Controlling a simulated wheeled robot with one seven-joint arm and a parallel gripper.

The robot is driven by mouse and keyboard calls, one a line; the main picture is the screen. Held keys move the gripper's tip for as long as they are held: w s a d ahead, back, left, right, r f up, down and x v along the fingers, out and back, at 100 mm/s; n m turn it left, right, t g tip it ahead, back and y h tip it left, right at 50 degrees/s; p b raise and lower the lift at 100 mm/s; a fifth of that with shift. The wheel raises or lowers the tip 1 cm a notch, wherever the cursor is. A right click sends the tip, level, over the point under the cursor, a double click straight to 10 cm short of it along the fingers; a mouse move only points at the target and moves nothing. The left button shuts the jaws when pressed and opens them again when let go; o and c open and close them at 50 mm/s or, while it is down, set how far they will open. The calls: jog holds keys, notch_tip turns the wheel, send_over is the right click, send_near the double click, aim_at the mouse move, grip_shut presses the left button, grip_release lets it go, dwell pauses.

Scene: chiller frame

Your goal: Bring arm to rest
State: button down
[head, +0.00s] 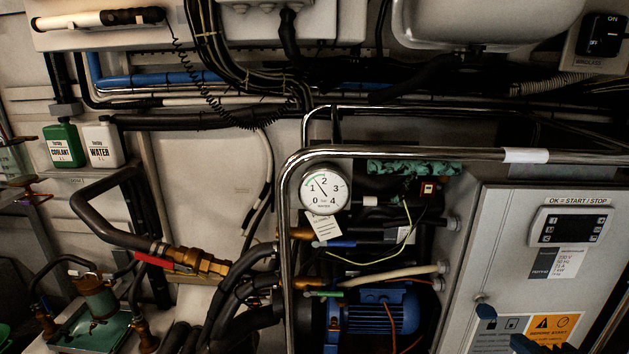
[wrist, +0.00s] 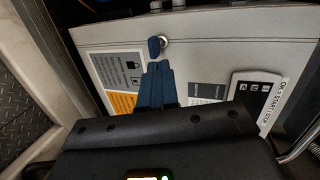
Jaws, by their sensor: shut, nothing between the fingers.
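My gripper (wrist: 157,68) shows in the wrist view as two dark blue fingers closed together and empty. They point toward the front of the grey control cabinet (wrist: 205,55). Beyond the fingertips is a small blue knob on a round metal lock (wrist: 163,42) of the cabinet. I cannot tell the exact gap between them. In the head view, dark blue parts of my gripper (head: 527,345) just show at the bottom edge, in front of the lower cabinet; the rest is out of frame.
The cabinet carries a display panel (head: 570,229) and an orange warning label (head: 553,326). A metal tube rail (head: 430,153) runs across the front of the pipes. A pressure gauge (head: 325,188), a blue motor (head: 372,312) and a brass valve (head: 200,262) stand left of the cabinet.

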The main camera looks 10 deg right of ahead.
jog(key=s+a+f+n, duration=0.4)
jog(key=s+a+n, duration=0.4)
jog(key=s+a, duration=0.55)
jog(key=s+a+r+n+y, duration=0.1)
jog(key=s+a+r+n, duration=0.3)
jog(key=s, duration=0.4)
jog(key=s+a+r+n+y, duration=0.1)
jog(key=s+a+r+n, duration=0.4)
jog(key=s+n, duration=0.3)
jog(key=shift+s+a+r+t+y, duration=0.3)
jog(key=shift+s+r+y, duration=0.1)
jog(key=shift+r, duration=0.5)
